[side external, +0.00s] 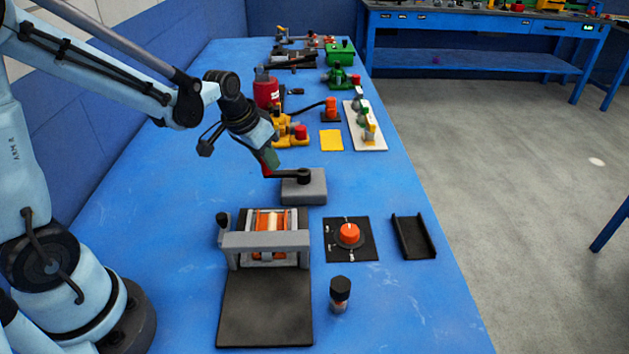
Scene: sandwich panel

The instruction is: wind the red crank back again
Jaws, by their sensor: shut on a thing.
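The red crank has a black arm (288,173) on top of a grey block (306,190), near the middle of the blue table. The crank arm points left from its hub. Its red handle (266,170) stands at the left end of that arm. My gripper (268,162) reaches down from the upper left and is shut on the red handle. The fingers hide much of the handle.
In front of the block are a roller press (265,240) with a black plate (264,309), an orange dial (350,234), a black tray (413,237) and a black-capped jar (340,294). Behind are a yellow square (331,140) and a white board with valves (369,137).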

